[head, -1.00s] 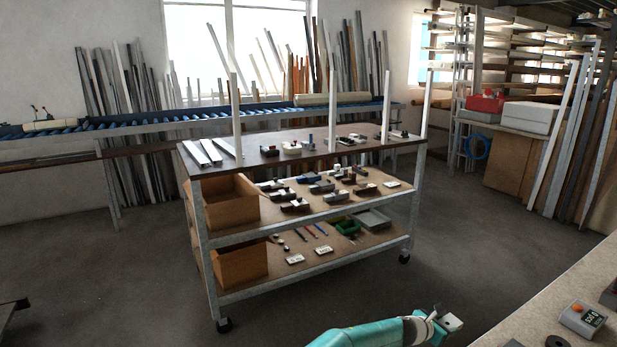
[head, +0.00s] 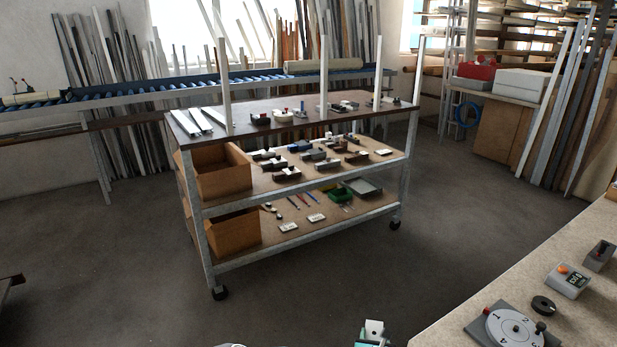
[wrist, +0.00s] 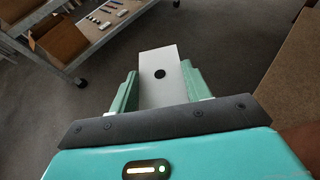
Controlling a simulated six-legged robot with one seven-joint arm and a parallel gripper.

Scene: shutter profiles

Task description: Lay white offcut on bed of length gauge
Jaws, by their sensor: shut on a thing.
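The white offcut (wrist: 163,93) is a pale flat piece with a round dark hole, seen in the wrist view between the two teal fingers of my gripper (wrist: 159,76). The gripper is shut on it and holds it over the floor. In the head view, the pale end of the offcut (head: 374,327) shows at the bottom edge, left of the workbench; most of my arm is out of frame. I cannot make out the length gauge or its bed for sure in either view.
A speckled workbench (head: 470,298) at lower right carries a numbered dial (head: 513,328), a black ring (head: 543,305) and a grey box with an orange button (head: 567,280). A shelved trolley (head: 300,188) stands ahead. The floor between them is clear.

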